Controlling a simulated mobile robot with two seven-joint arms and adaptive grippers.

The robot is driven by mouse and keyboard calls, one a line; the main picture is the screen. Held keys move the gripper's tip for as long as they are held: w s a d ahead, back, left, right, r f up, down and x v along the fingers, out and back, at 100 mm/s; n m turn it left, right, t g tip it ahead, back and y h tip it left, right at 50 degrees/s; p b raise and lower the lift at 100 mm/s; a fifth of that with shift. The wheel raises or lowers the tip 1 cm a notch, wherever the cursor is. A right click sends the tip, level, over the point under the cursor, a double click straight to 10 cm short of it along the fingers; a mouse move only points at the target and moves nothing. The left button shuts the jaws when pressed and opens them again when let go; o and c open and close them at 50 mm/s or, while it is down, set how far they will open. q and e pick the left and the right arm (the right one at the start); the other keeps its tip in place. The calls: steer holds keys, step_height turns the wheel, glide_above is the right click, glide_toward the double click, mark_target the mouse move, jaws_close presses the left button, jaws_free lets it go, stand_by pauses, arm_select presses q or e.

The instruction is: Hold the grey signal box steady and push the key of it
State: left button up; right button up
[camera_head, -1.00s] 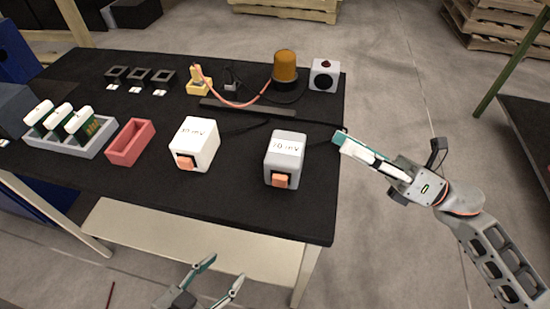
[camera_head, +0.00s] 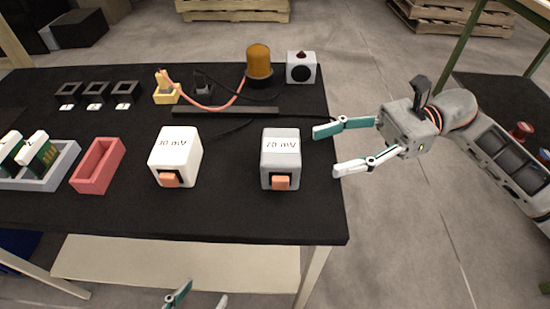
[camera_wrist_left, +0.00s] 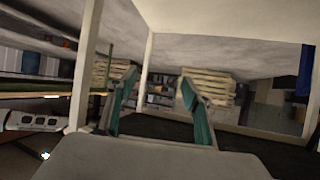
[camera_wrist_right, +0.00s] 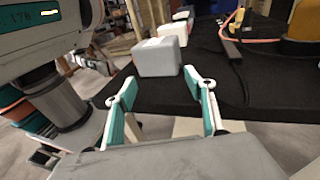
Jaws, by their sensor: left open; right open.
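The grey signal box (camera_head: 281,152) stands upright on the black table, with an orange key (camera_head: 281,183) on its front face and a "70 mV" label that reads upside down. My right gripper (camera_head: 325,150) is open and empty just right of the box, with its fingers pointing at it and a gap between. In the right wrist view the grey box (camera_wrist_right: 158,57) lies ahead, beyond the open fingers (camera_wrist_right: 160,85). My left gripper (camera_head: 199,297) is open and empty, low in front of the table's front edge. In the left wrist view its fingers (camera_wrist_left: 155,100) are apart with nothing between.
A white box (camera_head: 175,150) with an orange key stands left of the grey one. A red tray (camera_head: 97,165), a dark bar (camera_head: 225,111), an amber lamp (camera_head: 259,63) and a grey block with a red button (camera_head: 301,67) are also on the table (camera_head: 230,215).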

mark_target(307, 165)
steer(key=x, duration=0.1)
steer(key=p+x, duration=0.1)
steer(key=x, duration=0.1)
steer(key=r+p+x, duration=0.1)
steer(key=x, duration=0.1)
steer(key=shift+s+a+f, duration=0.1)
steer(key=shift+a, duration=0.2)
steer(key=shift+s+a+f, duration=0.2)
steer(key=shift+a, duration=0.25)
steer(key=shift+s+a+f, duration=0.15)
steer(key=shift+a+f, duration=0.1)
steer(key=shift+a, duration=0.25)
steer(key=shift+a+f, duration=0.1)
steer(key=shift+a, duration=0.2)
arm_select(q)
steer(key=shift+s+a+f+m+g+y, duration=0.2)
steer(key=shift+s+a+f, duration=0.1)
steer(key=shift+a+f, duration=0.25)
steer(key=shift+s+a+f+m+g+y, duration=0.1)
steer(key=shift+s+a+f+g, duration=0.15)
steer(key=shift+a+f, duration=0.3)
arm_select(e)
steer(key=shift+s+a, duration=0.2)
steer(key=shift+a, duration=0.35)
arm_select(q)
steer(key=shift+a+r, duration=0.1)
